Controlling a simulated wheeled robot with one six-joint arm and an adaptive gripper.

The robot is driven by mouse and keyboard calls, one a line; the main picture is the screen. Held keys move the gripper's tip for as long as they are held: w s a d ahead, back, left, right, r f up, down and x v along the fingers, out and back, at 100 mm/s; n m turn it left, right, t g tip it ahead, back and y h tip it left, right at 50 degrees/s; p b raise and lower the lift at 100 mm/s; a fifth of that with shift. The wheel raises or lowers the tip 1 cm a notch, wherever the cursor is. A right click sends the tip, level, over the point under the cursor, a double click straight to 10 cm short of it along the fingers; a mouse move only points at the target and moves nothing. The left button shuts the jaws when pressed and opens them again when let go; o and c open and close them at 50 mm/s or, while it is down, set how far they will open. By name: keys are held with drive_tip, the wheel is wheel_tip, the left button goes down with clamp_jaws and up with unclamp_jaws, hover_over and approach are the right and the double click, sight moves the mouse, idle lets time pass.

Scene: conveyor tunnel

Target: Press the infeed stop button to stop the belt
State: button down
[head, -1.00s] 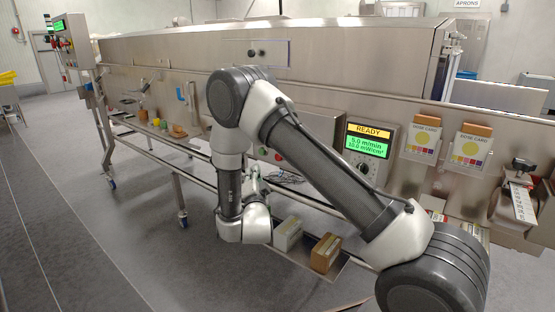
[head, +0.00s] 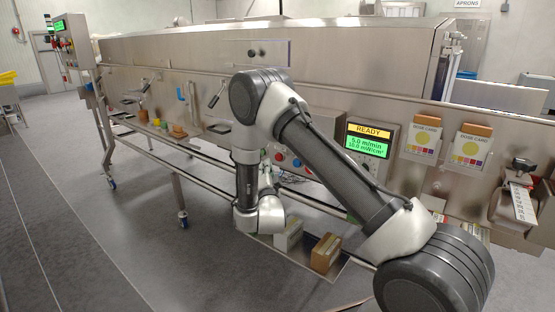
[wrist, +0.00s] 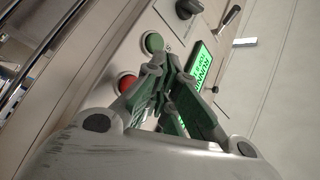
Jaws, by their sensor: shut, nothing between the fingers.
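In the wrist view, a red round button (wrist: 127,82) and a green round button (wrist: 153,42) sit on a grey metal panel. My gripper (wrist: 163,62) is shut and empty, its tips in front of the panel near the two buttons and partly overlapping them in the picture. I cannot tell whether the tips touch anything. A green display (wrist: 203,62) beside them reads "RUNNI…", partly hidden by the fingers. The button's label is not readable.
A black knob (wrist: 188,8) and a lever (wrist: 229,17) are near the buttons. In the head view, a READY display (head: 368,140) is at right, and two boxes, one brown (head: 326,253), lie below my arm. Open floor (head: 90,230) is at left.

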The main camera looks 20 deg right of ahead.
drive_tip(key=shift+w+d, duration=0.7)
drive_tip(key=shift+d, duration=0.3)
drive_tip(key=shift+w+d, duration=0.1)
drive_tip(key=shift+d, duration=0.05)
idle(0.7)
drive_tip(key=shift+w+d, duration=0.15)
drive_tip(key=shift+d, duration=0.05)
drive_tip(key=shift+w+d, duration=0.35)
drive_tip(key=shift+d, duration=0.1)
idle(0.8)
idle(0.4)
drive_tip(key=shift+s+a, duration=0.6)
drive_tip(key=shift+a, duration=0.15)
drive_tip(key=shift+s+a, duration=0.75)
drive_tip(key=shift+a, duration=0.3)
drive_tip(key=shift+s+a, duration=0.75)
drive_tip(key=shift+a, duration=0.25)
